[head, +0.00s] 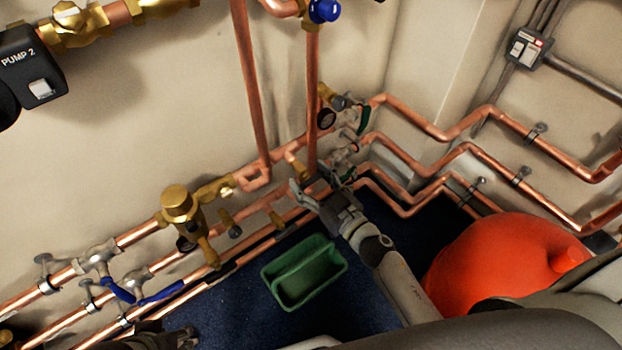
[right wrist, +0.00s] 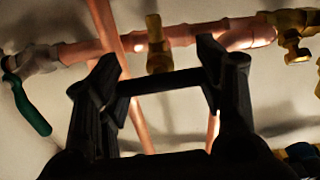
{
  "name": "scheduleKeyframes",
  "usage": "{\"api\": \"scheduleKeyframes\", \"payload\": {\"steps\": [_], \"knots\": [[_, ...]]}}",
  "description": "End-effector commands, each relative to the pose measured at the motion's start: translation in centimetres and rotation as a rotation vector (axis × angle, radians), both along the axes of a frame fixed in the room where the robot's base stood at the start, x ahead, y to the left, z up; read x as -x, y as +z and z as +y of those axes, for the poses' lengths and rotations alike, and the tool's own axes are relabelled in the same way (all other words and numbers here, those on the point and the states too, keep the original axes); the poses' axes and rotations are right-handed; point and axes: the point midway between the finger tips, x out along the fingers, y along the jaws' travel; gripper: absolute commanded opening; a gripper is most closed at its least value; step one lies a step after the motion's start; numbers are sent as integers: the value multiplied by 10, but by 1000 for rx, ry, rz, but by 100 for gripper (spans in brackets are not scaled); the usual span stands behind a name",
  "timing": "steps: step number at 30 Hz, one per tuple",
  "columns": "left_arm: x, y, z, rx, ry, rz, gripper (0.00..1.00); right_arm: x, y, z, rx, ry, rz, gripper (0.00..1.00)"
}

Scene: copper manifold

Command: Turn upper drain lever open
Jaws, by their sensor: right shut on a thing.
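My right gripper (head: 316,192) reaches in from the lower right to the copper pipes at the wall, just below a brass drain fitting (head: 297,166). In the right wrist view its two dark fingers (right wrist: 160,80) stand apart, with a dark bar (right wrist: 160,83) spanning between them. The bar seems to be the drain lever, but its valve body is mostly hidden and I cannot tell its angle. A brass fitting (right wrist: 157,45) hangs from the copper pipe just beyond the fingers. A dark part of my left gripper (head: 178,338) shows at the bottom edge; its jaws are unclear.
Green-handled valves (head: 362,118) sit right of the gripper; one green handle (right wrist: 32,110) shows at left in the wrist view. Blue levers (head: 160,292) are at lower left. A green tray (head: 304,273) and a red-orange tank (head: 500,262) stand below the pipes.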

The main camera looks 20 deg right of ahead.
Motion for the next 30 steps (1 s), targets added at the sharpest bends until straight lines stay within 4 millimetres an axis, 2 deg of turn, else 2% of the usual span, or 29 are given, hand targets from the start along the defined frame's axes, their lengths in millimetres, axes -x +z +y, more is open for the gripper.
{"api": "scheduleKeyframes", "payload": {"steps": [8,30], "knots": [[0,5,0,0,0,0,38,0,1,0,180,0,-65,38],[0,7,0,0,0,0,38,0,-1,0,841,1,-305,38]]}}
